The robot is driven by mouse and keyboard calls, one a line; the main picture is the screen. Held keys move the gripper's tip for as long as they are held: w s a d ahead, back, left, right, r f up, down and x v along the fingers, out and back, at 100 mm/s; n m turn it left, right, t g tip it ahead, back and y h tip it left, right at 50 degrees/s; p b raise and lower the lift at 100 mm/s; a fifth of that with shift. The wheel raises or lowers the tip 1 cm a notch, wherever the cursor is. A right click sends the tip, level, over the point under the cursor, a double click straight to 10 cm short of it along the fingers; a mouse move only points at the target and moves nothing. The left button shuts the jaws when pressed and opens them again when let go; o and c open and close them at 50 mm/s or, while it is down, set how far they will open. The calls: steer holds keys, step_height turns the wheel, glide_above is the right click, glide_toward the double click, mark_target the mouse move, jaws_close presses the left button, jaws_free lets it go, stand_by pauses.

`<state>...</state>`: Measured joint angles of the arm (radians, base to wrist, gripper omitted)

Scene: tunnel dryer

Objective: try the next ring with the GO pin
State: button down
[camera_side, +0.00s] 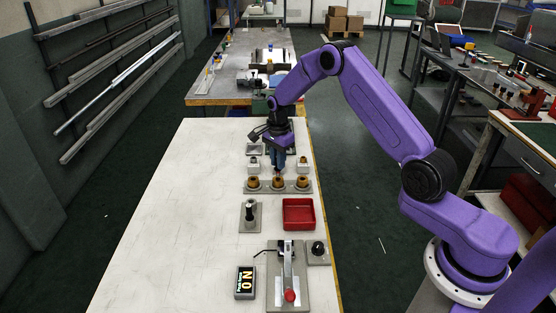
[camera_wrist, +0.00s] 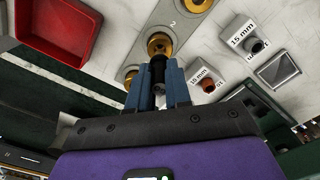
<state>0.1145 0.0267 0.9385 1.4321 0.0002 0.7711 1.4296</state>
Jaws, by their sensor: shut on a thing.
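My gripper (camera_side: 278,166) points down over the middle of three brass rings on a grey strip (camera_side: 265,188). In the wrist view its blue fingers (camera_wrist: 159,82) are shut on a dark pin (camera_wrist: 158,70). The pin's end overlaps the middle ring (camera_wrist: 160,46); I cannot tell whether it is inside the bore or just above. The middle ring (camera_side: 278,182) stands between the left ring (camera_side: 252,182) and the right ring (camera_side: 303,181). In the wrist view the outer rings show at the top (camera_wrist: 196,5) and, partly hidden, behind my fingers (camera_wrist: 130,79).
Two white blocks, labelled 15 mm (camera_wrist: 238,33) and 10 mm (camera_wrist: 199,73), stand behind the rings. The table's left is clear.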

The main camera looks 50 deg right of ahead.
steer(key=shift+f, duration=1.5)
stand_by(1.2)
steer(key=shift+r, duration=0.15)
stand_by(1.0)
steer(key=shift+r, duration=2.6)
